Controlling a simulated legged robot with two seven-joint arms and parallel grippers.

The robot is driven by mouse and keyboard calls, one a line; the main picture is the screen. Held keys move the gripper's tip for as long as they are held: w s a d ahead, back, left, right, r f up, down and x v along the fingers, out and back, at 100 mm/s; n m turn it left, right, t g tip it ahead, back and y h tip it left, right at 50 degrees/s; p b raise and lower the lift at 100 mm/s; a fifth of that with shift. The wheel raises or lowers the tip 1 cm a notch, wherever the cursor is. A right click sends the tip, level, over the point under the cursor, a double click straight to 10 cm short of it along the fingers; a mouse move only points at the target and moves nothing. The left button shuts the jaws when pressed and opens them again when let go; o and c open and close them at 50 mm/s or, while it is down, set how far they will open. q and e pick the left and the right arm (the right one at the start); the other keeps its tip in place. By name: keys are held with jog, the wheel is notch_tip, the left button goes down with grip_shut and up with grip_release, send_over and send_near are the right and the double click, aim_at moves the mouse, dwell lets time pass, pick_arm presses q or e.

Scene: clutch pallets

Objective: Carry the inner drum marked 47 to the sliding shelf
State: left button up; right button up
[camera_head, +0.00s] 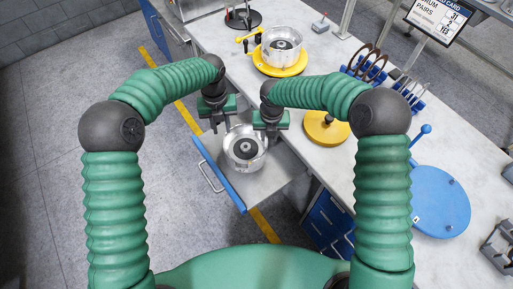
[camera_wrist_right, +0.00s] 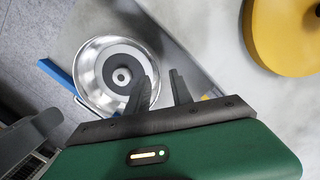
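A silvery metal drum (camera_head: 245,147) with a dark hub stands upright on the pulled-out sliding shelf (camera_head: 276,172). No number is readable on it. The drum also shows in the right wrist view (camera_wrist_right: 91,72). My left gripper (camera_head: 220,128) is at the drum's upper left edge with its fingers apart. My right gripper (camera_head: 271,134) is at the drum's upper right edge. In the right wrist view its fingers (camera_wrist_right: 163,78) are apart, one overlapping the drum's rim; I cannot tell whether they touch it. A second metal drum (camera_head: 283,38) stands on a yellow turntable on the bench.
The pale bench (camera_head: 330,183) holds the yellow turntable (camera_head: 280,67), a yellow disc (camera_head: 326,128), a blue disc (camera_head: 440,201), racks with rings (camera_head: 368,66) and a card display (camera_head: 440,19). The shelf has a blue front (camera_head: 219,173) with a handle. Floor at left is clear.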

notch_tip(320, 180, up, 6)
jog(key=shift+s+r, duration=0.2)
jog(key=shift+s, duration=0.25)
